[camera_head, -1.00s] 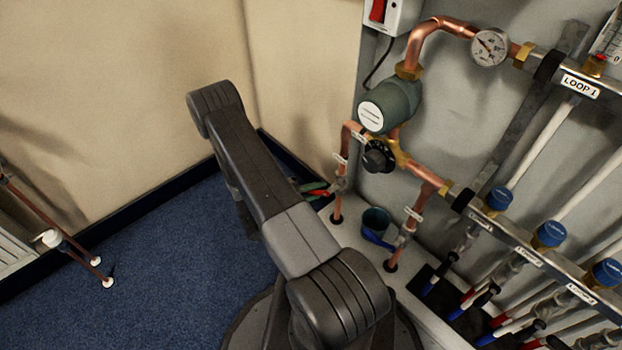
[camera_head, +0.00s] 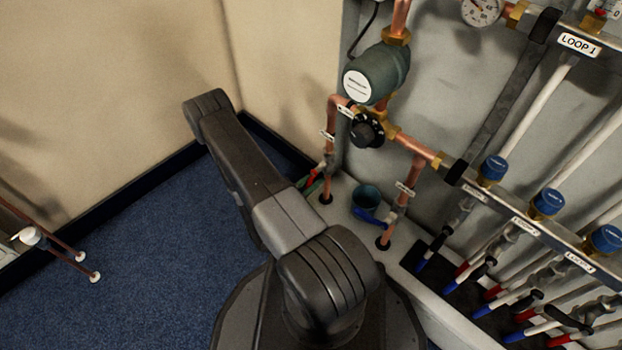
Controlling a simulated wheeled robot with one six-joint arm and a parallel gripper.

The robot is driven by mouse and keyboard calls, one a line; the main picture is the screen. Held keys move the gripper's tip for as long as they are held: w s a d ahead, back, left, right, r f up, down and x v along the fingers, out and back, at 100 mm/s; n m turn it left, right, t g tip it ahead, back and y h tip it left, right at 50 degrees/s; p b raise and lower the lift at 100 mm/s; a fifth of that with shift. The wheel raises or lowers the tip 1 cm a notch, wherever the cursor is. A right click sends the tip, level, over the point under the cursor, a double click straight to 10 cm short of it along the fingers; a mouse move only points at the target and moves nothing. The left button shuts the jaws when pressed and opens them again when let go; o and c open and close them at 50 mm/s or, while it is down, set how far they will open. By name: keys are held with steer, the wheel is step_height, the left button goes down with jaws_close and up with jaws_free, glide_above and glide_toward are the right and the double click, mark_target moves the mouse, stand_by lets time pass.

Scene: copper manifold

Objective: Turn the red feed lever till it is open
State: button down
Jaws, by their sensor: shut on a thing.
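The red feed lever (camera_head: 314,174) is small in the head view, on the left copper pipe below the pump. It slopes down and to the left from its valve. Green-edged tips of my gripper (camera_head: 307,182) show at the lever, just right of my dark arm, and are shut on it. The rest of my gripper and wrist is hidden behind my arm. The lever's exact angle against the pipe is hard to tell at this size.
A blue lever (camera_head: 371,216) sits on the right copper pipe, near a dark teal cup (camera_head: 366,197). The green pump (camera_head: 377,74) and black dial (camera_head: 367,130) are above. Manifold pipes fill the right.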

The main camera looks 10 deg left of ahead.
steer(key=shift+s+d+n+t+y, duration=0.2)
steer(key=shift+n+t, duration=0.1)
steer(key=shift+n, duration=0.45)
steer(key=shift+s+d+n+t+y, duration=0.1)
steer(key=shift+d+n+t+y, duration=0.15)
steer(key=shift+n, duration=0.5)
steer(key=shift+t, duration=0.25)
steer(key=c, duration=1.3)
jaws_free()
steer(key=shift+c, duration=0.2)
steer(key=shift+a, duration=0.1)
steer(key=shift+s+a+f, duration=0.2)
steer(key=shift+s+a, duration=0.25)
steer(key=shift+a, duration=0.05)
steer(key=s+a+p, duration=0.3)
steer(key=s+a, duration=0.5)
steer(key=shift+a, duration=0.2)
